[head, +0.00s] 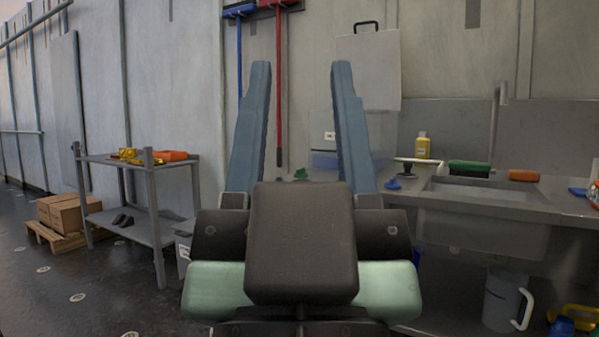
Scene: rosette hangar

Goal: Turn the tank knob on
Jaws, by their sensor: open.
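My gripper (301,68) is in the middle of the head view, with its two blue-grey fingers pointing up and spread wide. Nothing is held between them. A small green piece (301,174) shows low in the gap between the fingers, beyond my gripper; it may be the tank knob, but I cannot tell for sure. My gripper's dark body hides what lies below it. No tank is clearly recognisable, and the knob's setting cannot be read.
At right is a metal sink counter (556,209) with a yellow bottle (422,146), a green brush (469,168) and an orange block (523,175). A grey shelf (160,174) and boxes on a pallet (66,213) stand left. The dark floor (45,285) at left is mostly clear.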

